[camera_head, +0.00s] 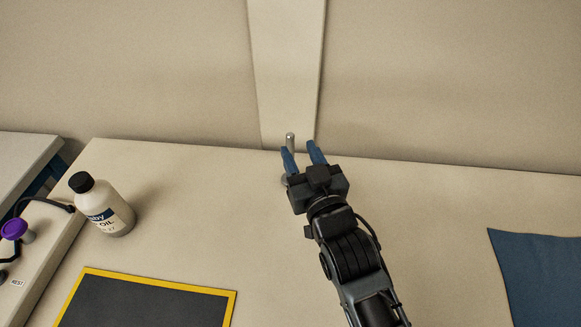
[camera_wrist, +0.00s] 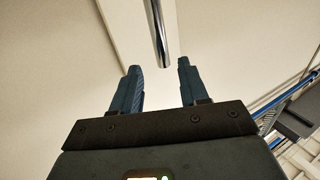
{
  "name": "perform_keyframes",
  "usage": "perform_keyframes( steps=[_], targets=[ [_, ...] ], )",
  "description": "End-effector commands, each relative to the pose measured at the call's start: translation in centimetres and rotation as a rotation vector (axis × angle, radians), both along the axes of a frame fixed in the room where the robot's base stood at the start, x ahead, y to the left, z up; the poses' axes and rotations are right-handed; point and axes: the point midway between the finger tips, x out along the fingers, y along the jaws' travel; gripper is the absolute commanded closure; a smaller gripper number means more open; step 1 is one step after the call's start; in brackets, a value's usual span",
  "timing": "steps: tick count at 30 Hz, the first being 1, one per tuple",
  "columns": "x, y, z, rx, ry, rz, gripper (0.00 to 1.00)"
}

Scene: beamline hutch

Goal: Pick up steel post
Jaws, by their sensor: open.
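The steel post (camera_head: 290,140) is a thin, shiny grey rod standing near the back edge of the table, in front of the wall pillar. Its lower part is partly hidden behind my gripper in the head view. My gripper (camera_head: 302,150) is open, with two blue fingers pointing towards the back of the table. In the wrist view the post (camera_wrist: 157,35) shows beyond the fingertips, roughly in line with the gap between them. Nothing is between the fingers of my gripper (camera_wrist: 160,70) in that view.
A white oil bottle (camera_head: 105,208) with a black cap stands at the left. A black mat with a yellow border (camera_head: 232,294) lies at the front left. A blue cloth or mat (camera_head: 540,275) lies at the right. A purple knob (camera_head: 14,229) is at the far left. The table middle is clear.

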Motion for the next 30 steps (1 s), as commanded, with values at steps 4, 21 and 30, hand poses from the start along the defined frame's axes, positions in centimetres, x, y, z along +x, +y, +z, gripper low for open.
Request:
perform_keyframes(
  steps=[4,21,30],
  targets=[
    [1.5,0.9,0.2,0.001,-0.002,0.0,0.56],
    [4.7,2.4,-0.2,0.0,0.0,0.0,0.58],
    [4.7,2.4,-0.2,0.0,0.0,0.0,0.86]
  ],
)
